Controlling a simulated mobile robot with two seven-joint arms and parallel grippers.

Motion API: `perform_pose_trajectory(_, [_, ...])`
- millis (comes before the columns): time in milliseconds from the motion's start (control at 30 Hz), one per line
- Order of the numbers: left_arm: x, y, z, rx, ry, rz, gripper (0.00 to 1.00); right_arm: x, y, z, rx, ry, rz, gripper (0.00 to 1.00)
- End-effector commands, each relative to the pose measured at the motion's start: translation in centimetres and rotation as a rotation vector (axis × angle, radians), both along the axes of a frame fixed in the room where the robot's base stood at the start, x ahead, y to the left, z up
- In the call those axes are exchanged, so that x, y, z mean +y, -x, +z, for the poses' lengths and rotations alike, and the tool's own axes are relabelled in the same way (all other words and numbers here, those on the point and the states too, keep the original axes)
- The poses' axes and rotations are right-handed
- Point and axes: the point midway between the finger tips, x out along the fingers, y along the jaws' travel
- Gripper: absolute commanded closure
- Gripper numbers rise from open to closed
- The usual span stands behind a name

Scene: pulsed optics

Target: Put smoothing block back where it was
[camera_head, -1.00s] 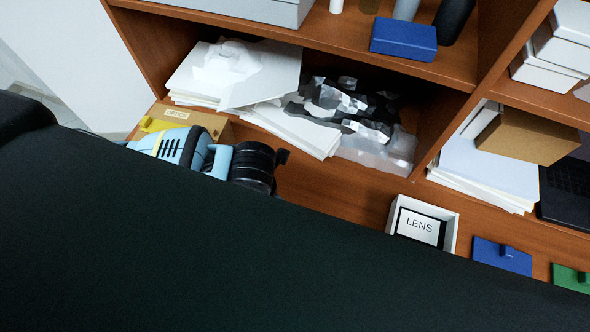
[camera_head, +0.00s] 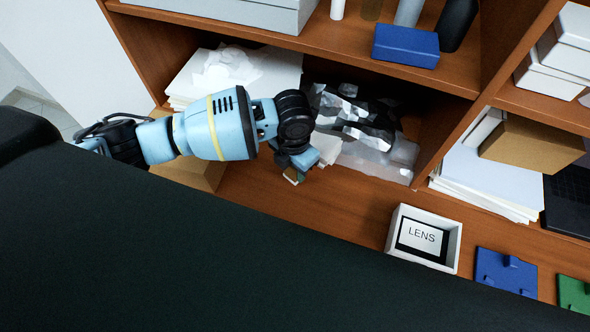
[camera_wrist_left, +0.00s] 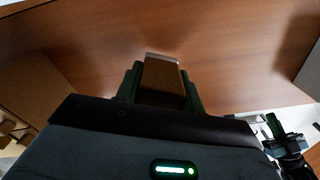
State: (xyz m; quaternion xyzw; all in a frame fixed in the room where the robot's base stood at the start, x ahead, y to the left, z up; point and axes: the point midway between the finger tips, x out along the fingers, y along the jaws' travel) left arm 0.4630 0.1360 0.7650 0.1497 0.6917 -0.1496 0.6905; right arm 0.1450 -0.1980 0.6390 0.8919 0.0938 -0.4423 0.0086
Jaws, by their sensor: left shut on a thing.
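My left gripper (camera_head: 292,172) is over the wooden shelf surface, in front of the stacked papers and the clear crumpled bag. It is shut on a small brown block, which I take as the smoothing block (camera_wrist_left: 162,76). In the left wrist view the block sits between the two dark green fingers, with a paler edge at its far end. In the head view only a small part of the block shows beneath the gripper. Whether it touches the wood I cannot tell.
A white box labelled LENS (camera_head: 453,247) stands on the wood at the right, beside a blue plate (camera_head: 505,272) and a green plate (camera_head: 573,293). A cardboard box (camera_head: 193,172) is behind my left arm. Bare wood (camera_head: 340,210) lies between gripper and LENS box.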

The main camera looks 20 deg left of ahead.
Motion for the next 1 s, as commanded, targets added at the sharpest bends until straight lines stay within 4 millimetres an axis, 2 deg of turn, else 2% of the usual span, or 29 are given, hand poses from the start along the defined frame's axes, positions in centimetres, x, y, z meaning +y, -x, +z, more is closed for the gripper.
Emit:
perform_pose_trajectory(133, [-0.1,-1.1,-0.1,-0.001,0.000,0.001,0.90,0.0,0.1,-0.1,0.002,0.000,0.000,1.00])
perform_pose_trajectory(300, [-0.1,-0.8,-2.8,0.001,-0.002,0.000,0.90,0.0,0.1,-0.2,0.003,0.000,-0.001,1.00])
perform_pose_trajectory(400, [-0.1,-0.8,-3.4,0.000,0.000,-0.001,0.90,0.0,0.1,-0.2,0.004,0.000,-0.001,1.00])
perform_pose_trajectory(833, [-0.1,-0.8,-4.0,0.000,0.000,-0.001,0.90,0.0,0.3,-0.4,0.007,0.000,0.000,1.00])
perform_pose_trajectory(867, [-0.1,-0.8,-3.9,0.000,-0.001,-0.001,0.58,0.0,0.2,-0.4,0.006,0.000,0.000,1.00])
perform_pose_trajectory(1000, [-0.1,-0.8,-3.9,-0.001,0.000,-0.001,0.40,0.0,0.1,-0.4,0.004,-0.001,0.000,1.00])
